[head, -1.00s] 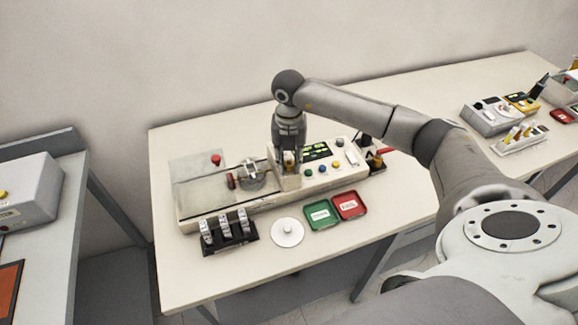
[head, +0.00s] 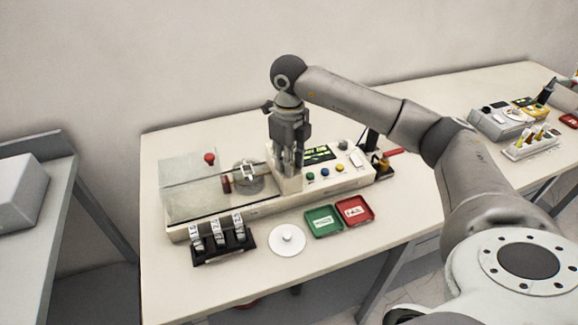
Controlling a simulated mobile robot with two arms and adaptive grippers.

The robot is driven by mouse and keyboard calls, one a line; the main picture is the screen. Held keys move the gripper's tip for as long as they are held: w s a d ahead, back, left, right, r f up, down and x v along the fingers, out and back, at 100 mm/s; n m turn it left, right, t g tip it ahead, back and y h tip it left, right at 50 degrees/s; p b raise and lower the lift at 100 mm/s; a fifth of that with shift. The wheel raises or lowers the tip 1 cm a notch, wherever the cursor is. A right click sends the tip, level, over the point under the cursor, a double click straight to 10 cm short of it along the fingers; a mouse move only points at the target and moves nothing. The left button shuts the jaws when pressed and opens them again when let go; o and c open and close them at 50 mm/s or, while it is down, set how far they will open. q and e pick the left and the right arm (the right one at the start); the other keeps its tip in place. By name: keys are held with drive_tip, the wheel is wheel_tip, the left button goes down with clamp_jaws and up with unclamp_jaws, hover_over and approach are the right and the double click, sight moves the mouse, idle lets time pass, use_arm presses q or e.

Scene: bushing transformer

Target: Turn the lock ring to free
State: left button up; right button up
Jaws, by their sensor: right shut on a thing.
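My right gripper (head: 290,170) points straight down over the raised cream block (head: 289,184) at the middle of the test machine. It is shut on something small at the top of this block. The fingers hide most of it; by its place I take it for the lock ring, but its shape and angle cannot be read. The test machine (head: 215,226) is a long cream unit with a clear cover at its left. A round silver fixture (head: 247,184) sits just left of the gripper, apart from it. My left gripper is not in view.
A black rack (head: 223,253) with several silver-white parts stands in front of the machine. Beside it are a white disc with a knob (head: 287,240), a green tray (head: 323,222) and a red tray (head: 355,211). The table front (head: 190,290) is clear.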

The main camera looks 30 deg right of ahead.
drive_tip(key=shift+n+b, duration=0.65)
drive_tip(key=shift+n, duration=0.55)
drive_tip(key=shift+r, duration=0.1)
drive_tip(key=o, duration=1.1)
drive_tip(key=shift+c, duration=0.2)
wheel_tip(320, 180, up, 12)
